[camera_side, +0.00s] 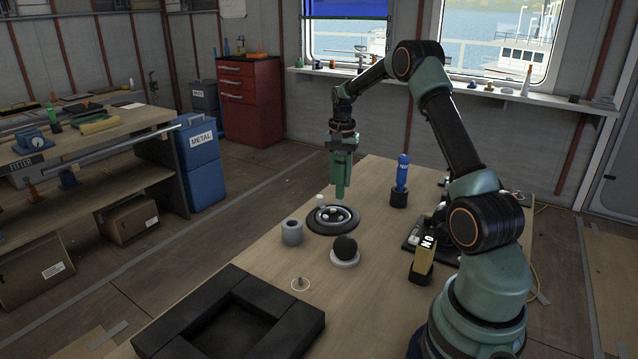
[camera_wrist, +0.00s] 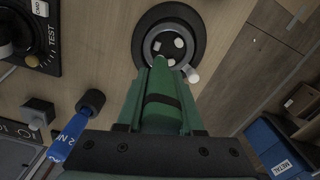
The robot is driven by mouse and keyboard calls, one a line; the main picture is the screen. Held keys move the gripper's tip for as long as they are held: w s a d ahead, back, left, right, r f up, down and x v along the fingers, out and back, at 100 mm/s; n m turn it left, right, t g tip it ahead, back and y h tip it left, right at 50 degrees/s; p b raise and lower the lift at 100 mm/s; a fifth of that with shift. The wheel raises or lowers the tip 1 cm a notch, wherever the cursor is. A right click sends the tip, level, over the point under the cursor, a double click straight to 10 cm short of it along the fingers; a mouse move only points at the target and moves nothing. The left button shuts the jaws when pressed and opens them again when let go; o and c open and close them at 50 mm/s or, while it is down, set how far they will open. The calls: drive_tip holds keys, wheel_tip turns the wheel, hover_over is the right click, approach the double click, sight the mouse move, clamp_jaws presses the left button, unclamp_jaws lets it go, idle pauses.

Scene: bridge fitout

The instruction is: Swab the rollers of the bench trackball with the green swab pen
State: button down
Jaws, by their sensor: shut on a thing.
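My gripper (camera_side: 341,190) points down over the bench trackball (camera_side: 318,230), a round black housing with a pale inner ring. The gripper is shut on the green swab pen, which runs along the green fingers in the wrist view (camera_wrist: 162,118) and has a dark band. Its tip lies over or just above the open socket; I cannot tell whether it touches. White rollers show inside the socket in the wrist view (camera_wrist: 179,43). A small white cylinder (camera_wrist: 192,75) is at the housing's edge. A dark ball (camera_side: 345,247) rests on a white ring in front of the trackball.
A grey cup (camera_side: 292,232) stands left of the trackball. A black padded tray (camera_side: 190,310) fills the front left of the bench.

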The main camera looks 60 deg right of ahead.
drive_tip(key=shift+w+d+r, duration=0.3)
drive_tip(key=shift+w+r, duration=0.3)
drive_tip(key=shift+w, duration=0.1)
drive_tip(key=shift+w+d+r, duration=0.25)
drive_tip(key=shift+w+r, duration=0.35)
drive_tip(key=shift+w, duration=0.05)
drive_tip(key=shift+f, duration=0.1)
drive_tip(key=shift+f, duration=2.7)
drive_tip(key=shift+f, duration=0.2)
drive_tip(key=shift+w+a, duration=0.1)
drive_tip(key=shift+w, duration=0.1)
drive_tip(key=shift+s+d, duration=0.25)
drive_tip(key=shift+s, duration=0.15)
drive_tip(key=shift+w+a+f, duration=0.15)
drive_tip(key=shift+w+a, duration=0.15)
drive_tip(key=shift+w, duration=0.1)
drive_tip(key=shift+s+d, duration=0.1)
drive_tip(key=shift+s, duration=0.05)
drive_tip(key=shift+s+d, duration=0.15)
drive_tip(key=shift+s, duration=0.15)
